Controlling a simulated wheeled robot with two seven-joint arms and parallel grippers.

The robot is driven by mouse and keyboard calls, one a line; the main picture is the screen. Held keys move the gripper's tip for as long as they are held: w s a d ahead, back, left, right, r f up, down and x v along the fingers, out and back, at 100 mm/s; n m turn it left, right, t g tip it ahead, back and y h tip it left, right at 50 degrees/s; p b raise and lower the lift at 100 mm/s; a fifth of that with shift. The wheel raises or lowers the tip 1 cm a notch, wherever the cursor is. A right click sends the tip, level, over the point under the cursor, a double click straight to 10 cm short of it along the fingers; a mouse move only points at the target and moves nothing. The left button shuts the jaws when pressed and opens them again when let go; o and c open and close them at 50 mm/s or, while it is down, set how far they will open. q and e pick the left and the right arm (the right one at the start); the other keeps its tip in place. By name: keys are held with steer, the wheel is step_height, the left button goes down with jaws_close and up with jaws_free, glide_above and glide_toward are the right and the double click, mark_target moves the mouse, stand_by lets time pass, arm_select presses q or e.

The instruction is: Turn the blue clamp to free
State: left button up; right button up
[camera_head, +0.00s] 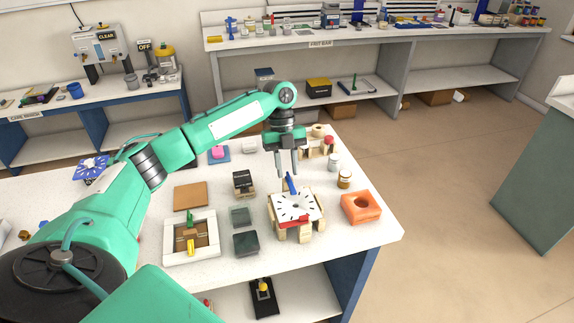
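The blue clamp (291,184) stands up, slightly tilted, at the back of a white square plate with black dial marks (301,206). The plate rests on pale wooden blocks (280,231), with a red piece (293,222) at its front edge. My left gripper (287,172) points down just above the blue clamp. Its two fingers are apart with nothing seen between them. From this view I cannot tell whether a fingertip touches the clamp. My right gripper is not in view.
An orange block with a round hole (370,213) lies right of the plate. Small jars (344,179) stand behind it. The front right of the white table (384,233) is clear.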

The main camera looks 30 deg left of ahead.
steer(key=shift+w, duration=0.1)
arm_select(q)
jaws_close()
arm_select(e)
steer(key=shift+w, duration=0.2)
arm_select(q)
steer(key=shift+r+n+p, duration=0.2)
steer(key=shift+n+p, duration=0.5)
steer(key=shift+p, duration=0.45)
steer(key=n+t+p, duration=0.1)
steer(key=n+p, duration=0.3)
steer(key=n+t+p, duration=0.2)
steer(key=n+p, duration=0.2)
steer(key=s+n+t+p, duration=0.1)
steer(key=n+t+p, duration=0.1)
steer(key=n+p, duration=0.2)
steer(key=shift+r, duration=0.1)
steer(key=n+t+p, duration=0.1)
steer(key=n+p, duration=0.1)
steer(key=n, duration=0.1)
steer(key=shift+p, duration=0.35)
steer(key=shift+n+p, duration=0.55)
steer(key=shift+n, duration=0.15)
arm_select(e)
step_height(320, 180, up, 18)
arm_select(q)
steer(key=shift+f+y, duration=0.2)
steer(key=shift+y, duration=0.1)
